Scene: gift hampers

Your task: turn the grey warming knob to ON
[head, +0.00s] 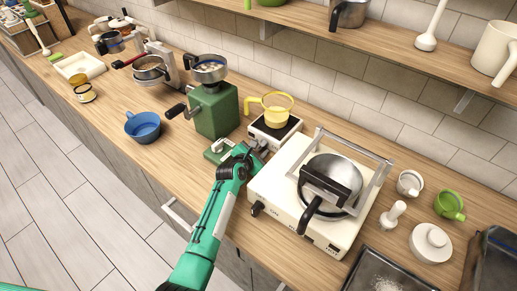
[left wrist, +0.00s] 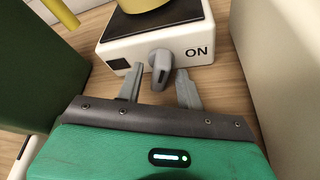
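The grey warming knob (left wrist: 160,62) is on the front of a small white warmer (left wrist: 118,52) in the left wrist view. Black letters ON are printed to its right, and a small black square is at its left. The knob's grip stands roughly upright and does not point at ON. My left gripper (left wrist: 159,82) is open, its fingers on either side of the knob; I cannot tell whether they touch it. In the head view the left gripper (head: 259,150) is at the warmer (head: 268,134) and hides the knob. My right gripper is not in view.
A yellow pot (head: 270,110) stands on the warmer. A green grinder (head: 215,112) is close on the left, and a white stove (head: 275,191) with a pan is close on the right. A blue bowl (head: 143,127) stands further left.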

